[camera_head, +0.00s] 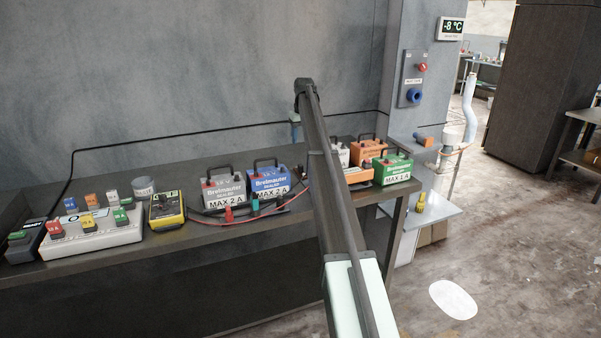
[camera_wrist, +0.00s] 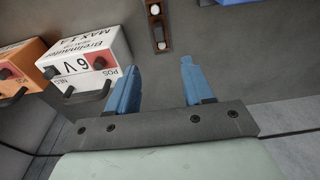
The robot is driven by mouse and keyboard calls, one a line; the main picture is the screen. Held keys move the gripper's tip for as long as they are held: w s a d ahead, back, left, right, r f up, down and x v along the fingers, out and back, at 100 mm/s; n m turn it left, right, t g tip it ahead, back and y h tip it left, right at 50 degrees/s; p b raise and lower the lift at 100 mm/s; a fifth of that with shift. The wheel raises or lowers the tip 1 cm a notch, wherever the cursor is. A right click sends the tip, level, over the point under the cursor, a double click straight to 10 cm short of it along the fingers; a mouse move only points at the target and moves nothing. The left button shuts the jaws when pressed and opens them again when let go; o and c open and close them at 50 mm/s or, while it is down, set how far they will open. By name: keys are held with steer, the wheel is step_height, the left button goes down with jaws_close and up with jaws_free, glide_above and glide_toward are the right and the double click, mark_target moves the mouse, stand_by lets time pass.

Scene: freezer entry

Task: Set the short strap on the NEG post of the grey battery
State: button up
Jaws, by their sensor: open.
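The grey battery (camera_head: 224,189) stands on the bench in the head view, marked MAX 2 A, with a black handle on top. Its NEG post is too small to tell for sure. A short brown strap (camera_wrist: 157,26) with a pale round spot at each end shows at the top of the wrist view, on a grey surface. My gripper (camera_wrist: 158,70) has two blue fingers, apart and empty. The strap is beyond the fingertips, roughly in line with the gap between them, and not touched. In the head view my arm hides most of the gripper and the strap does not show.
A blue battery (camera_head: 269,184) stands right of the grey one. A white battery (camera_wrist: 88,62) is close left of my fingers, beside an orange one (camera_wrist: 22,70). A green battery (camera_head: 392,169) is at the bench's right. A yellow meter (camera_head: 167,210) with leads sits left.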

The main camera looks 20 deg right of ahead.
glide_above(301, 165)
step_height(301, 165, down, 8)
steer(key=shift+w+f, duration=0.1)
steer(key=shift+f, duration=2.7)
jaws_close()
